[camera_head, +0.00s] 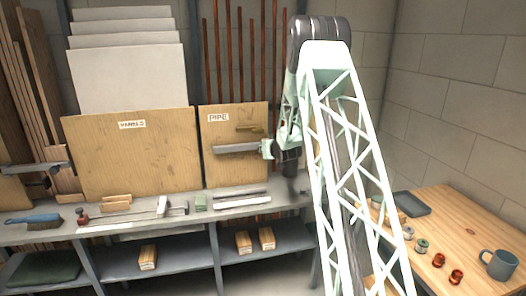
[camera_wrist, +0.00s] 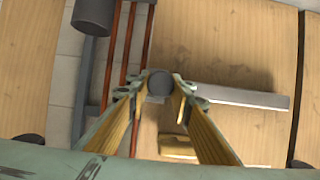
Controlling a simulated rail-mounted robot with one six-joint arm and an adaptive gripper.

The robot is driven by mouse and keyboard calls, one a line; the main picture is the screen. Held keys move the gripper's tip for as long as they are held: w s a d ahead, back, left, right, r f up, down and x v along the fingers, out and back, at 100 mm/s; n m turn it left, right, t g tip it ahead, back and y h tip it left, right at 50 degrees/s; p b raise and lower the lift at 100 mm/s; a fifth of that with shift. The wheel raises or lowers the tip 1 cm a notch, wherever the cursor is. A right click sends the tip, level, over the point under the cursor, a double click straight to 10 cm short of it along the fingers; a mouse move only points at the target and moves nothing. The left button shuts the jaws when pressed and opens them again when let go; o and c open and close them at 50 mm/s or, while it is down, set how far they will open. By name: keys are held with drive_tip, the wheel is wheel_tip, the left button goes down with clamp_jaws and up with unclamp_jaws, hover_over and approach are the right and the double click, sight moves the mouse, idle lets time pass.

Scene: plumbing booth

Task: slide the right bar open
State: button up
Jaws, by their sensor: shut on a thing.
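The right bar (camera_head: 237,148) is a grey flat bar lying level across the front of the wooden board labelled PIPE (camera_head: 222,170). In the wrist view the bar (camera_wrist: 245,96) runs off to the right from my gripper. My gripper (camera_head: 268,149) is at the bar's right end. In the wrist view my gripper (camera_wrist: 160,86) has its two yellow-padded fingers closed around a dark round knob (camera_wrist: 160,82) at the bar's end. The fingers hide part of the knob and the bar's end.
Copper pipes (camera_head: 232,60) stand behind the PIPE board. A small yellowish block (camera_head: 249,128) is on the board above the bar. Another grey bar (camera_head: 38,167) is at far left. The bench (camera_head: 230,210) below holds tools; a wooden table (camera_head: 470,225) with a mug (camera_head: 499,264) is at right.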

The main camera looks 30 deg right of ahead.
drive_tip(key=o, duration=0.9)
drive_tip(key=shift+s, duration=0.15)
drive_tip(key=shift+v, duration=5.85)
drive_tip(key=shift+r, duration=0.1)
